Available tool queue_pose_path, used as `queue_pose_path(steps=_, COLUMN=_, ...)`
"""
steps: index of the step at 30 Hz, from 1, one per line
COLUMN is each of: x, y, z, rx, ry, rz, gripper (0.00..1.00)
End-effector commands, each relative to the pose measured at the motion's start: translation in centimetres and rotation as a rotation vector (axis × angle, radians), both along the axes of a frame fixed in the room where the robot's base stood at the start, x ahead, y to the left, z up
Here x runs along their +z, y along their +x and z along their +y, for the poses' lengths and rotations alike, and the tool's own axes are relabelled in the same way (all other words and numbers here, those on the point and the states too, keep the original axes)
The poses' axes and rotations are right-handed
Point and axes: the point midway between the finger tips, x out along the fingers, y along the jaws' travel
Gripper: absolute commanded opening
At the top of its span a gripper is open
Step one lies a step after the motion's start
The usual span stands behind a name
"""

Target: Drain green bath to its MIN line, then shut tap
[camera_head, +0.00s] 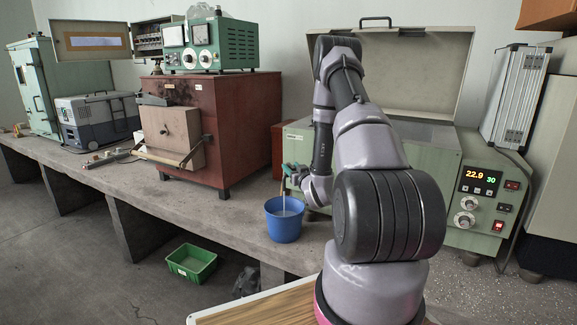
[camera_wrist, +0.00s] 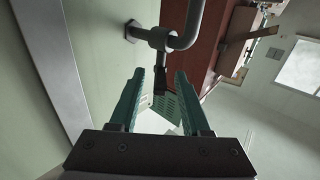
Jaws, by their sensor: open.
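The green bath (camera_head: 440,185) stands at the right of the bench with its lid raised; its display shows 22.9 and 30. Its water level and MIN line are hidden from both views. In the wrist view, the tap (camera_wrist: 157,39) is a grey bent pipe on the bath's pale green side, with a dark lever (camera_wrist: 158,78). My gripper (camera_wrist: 160,74) is open, its green fingers on either side of the lever's end; I cannot tell whether they touch it. In the head view, my gripper (camera_head: 292,172) is above the blue bucket (camera_head: 284,226). A thin pale streak, seemingly water, runs down into the bucket.
A red-brown furnace (camera_head: 245,125) stands left of the bath, with a green instrument box (camera_head: 232,45) on top. A grey cool box (camera_head: 98,118) is farther left. A green crate (camera_head: 192,262) sits on the floor. The bench front left of the bucket is clear.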

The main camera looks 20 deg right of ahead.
Motion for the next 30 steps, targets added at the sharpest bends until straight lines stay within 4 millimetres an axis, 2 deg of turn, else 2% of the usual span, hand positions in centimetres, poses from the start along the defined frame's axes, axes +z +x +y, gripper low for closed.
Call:
queue_pose_path(steps=3, x=0.0, y=1.8, z=0.0, rx=0.002, ry=0.000, rz=-0.001, gripper=0.47)
queue_pose_path(steps=6, x=0.0, y=2.8, z=-0.1, rx=0.001, ry=0.000, rz=0.000, gripper=0.47)
queue_pose_path(steps=17, x=0.0, y=3.4, z=-0.1, rx=0.000, ry=0.001, rz=0.001, gripper=0.47)
queue_pose_path(steps=19, x=0.0, y=3.4, z=-0.1, rx=0.000, ry=0.001, rz=0.001, gripper=0.28)
queue_pose_path(steps=21, x=0.0, y=3.4, z=-0.1, rx=0.000, ry=0.001, rz=0.001, gripper=0.02)
queue_pose_path(steps=30, x=0.0, y=3.3, z=-0.2, rx=0.013, ry=0.001, rz=0.001, gripper=0.00)
